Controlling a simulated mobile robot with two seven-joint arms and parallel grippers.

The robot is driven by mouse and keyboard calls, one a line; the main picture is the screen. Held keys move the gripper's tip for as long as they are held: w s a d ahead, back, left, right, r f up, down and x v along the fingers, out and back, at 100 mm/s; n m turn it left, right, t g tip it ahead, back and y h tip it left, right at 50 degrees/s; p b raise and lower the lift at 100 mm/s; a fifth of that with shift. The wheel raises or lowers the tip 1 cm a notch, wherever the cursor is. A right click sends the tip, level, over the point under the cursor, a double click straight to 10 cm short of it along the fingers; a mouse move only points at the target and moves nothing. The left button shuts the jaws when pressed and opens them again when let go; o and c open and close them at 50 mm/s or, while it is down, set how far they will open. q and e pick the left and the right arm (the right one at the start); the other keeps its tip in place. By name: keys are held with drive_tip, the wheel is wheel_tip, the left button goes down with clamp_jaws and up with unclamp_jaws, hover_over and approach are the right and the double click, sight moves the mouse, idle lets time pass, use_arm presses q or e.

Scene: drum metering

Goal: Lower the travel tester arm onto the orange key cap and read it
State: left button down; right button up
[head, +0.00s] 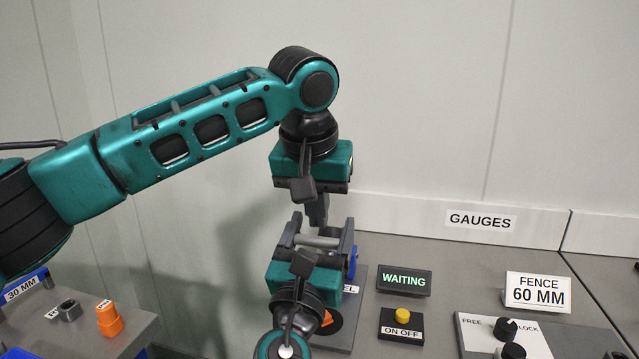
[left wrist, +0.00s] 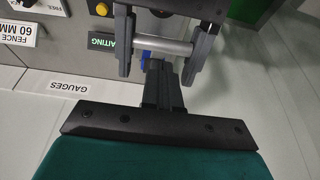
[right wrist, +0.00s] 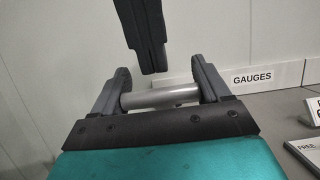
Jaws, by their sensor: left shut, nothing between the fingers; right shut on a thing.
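A grey bar (head: 318,242), seemingly the tester arm's handle, spans my right gripper's (head: 320,236) two fingers, which are shut on it. The bar also shows in the right wrist view (right wrist: 160,96) and the left wrist view (left wrist: 164,46). My left gripper (head: 317,212) points down just above and behind the bar, shut and empty. An orange patch (head: 327,318) on a dark round piece, probably the key cap, shows beside my right wrist and is mostly hidden. The display (head: 404,280) reads WAITING. The rest of the tester is largely hidden behind my right arm.
A yellow ON OFF button (head: 403,315) stands right of the tester plate. A FENCE 60 MM sign (head: 537,292) and a FREE/LOCK knob panel (head: 500,338) are further right. A separate orange piece (head: 109,319) sits on the left bench. The GAUGES wall is close behind.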

sight(317, 241)
use_arm(q)
drive_tip(key=shift+s+f, duration=0.25)
drive_tip(key=shift+f, duration=0.15)
use_arm(e)
drive_tip(key=shift+s+a+r, duration=0.1)
drive_tip(key=shift+a+r, duration=0.05)
drive_tip(key=shift+r, duration=0.2)
use_arm(q)
drive_tip(key=shift+s+a+f, duration=0.1)
drive_tip(key=shift+f, duration=0.1)
drive_tip(key=shift+s+f+t, duration=0.3)
drive_tip(key=shift+s+f, duration=0.3)
drive_tip(key=shift+f, duration=0.05)
use_arm(e)
drive_tip(key=shift+r, duration=0.1)
drive_tip(key=shift+c, duration=0.2)
drive_tip(key=shift+o, duration=0.2)
use_arm(q)
drive_tip(key=shift+a+r, duration=0.1)
drive_tip(key=shift+a, duration=0.05)
use_arm(e)
drive_tip(key=o, duration=1.2)
use_arm(q)
drive_tip(key=shift+s+r, duration=0.1)
drive_tip(key=shift+r, duration=0.05)
use_arm(e)
drive_tip(key=shift+o, duration=1.2)
drive_tip(key=shift+s, duration=0.1)
drive_tip(key=shift+f, duration=0.25)
